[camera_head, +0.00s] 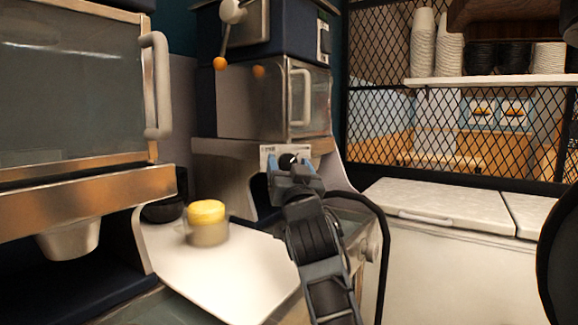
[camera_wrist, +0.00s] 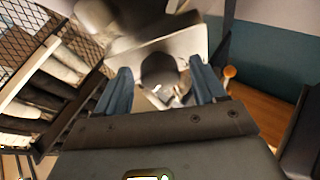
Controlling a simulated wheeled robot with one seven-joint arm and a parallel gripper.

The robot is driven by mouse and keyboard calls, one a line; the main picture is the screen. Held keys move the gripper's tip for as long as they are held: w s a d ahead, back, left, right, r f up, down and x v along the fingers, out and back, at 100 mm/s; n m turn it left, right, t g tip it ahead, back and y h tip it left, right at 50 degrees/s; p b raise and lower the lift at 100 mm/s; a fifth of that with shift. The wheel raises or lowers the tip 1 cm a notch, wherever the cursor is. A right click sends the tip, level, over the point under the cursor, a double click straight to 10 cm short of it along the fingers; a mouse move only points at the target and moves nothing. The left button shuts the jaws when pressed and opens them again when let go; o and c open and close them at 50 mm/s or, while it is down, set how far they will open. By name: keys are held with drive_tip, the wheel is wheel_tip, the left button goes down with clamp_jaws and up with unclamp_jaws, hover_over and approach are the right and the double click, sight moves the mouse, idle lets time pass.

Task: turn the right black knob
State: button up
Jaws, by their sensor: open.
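A black knob (camera_head: 287,161) sits on a small white panel on the front of the middle machine in the head view. My gripper (camera_head: 294,172) is right at this knob, its blue fingers in front of the panel and partly hiding it. In the wrist view the knob is a dark round shape (camera_wrist: 160,70) between the two blue fingers of my gripper (camera_wrist: 161,86). The fingers are apart, one on each side of it, with visible gaps. I cannot tell whether either finger touches it. No second black knob is clearly visible.
A yellow-topped cup (camera_head: 207,222) stands on the pale counter (camera_head: 215,275) left of my arm. A large machine with a handle (camera_head: 156,85) is at the left. A white chest with a lid (camera_head: 450,208) is at the right, before a black mesh screen (camera_head: 375,110).

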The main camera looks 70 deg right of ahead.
drive_tip(key=shift+c, duration=0.3)
drive_tip(key=c, duration=1)
